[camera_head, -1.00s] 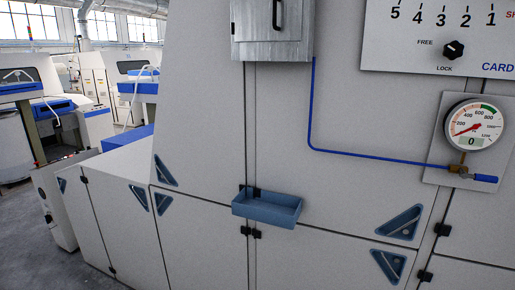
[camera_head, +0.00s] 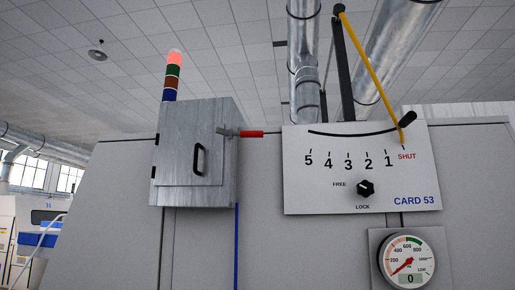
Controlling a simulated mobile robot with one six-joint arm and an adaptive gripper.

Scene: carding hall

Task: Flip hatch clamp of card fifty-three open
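A grey metal hatch box (camera_head: 196,150) is fixed to the machine's front, left of the panel marked CARD 53 (camera_head: 413,201). Its door is closed and carries a black pull handle (camera_head: 199,159). A clamp with a red handle (camera_head: 251,134) sits at the box's upper right side. The red handle points right, roughly level. My gripper is not in view.
The panel has a FREE/LOCK knob (camera_head: 366,189) and a 5-to-SHUT scale. A yellow bar (camera_head: 372,78) slopes down to near SHUT, by a black grip (camera_head: 407,121). A gauge (camera_head: 407,262) reads 0. A signal tower (camera_head: 172,75) stands behind the box, its top red.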

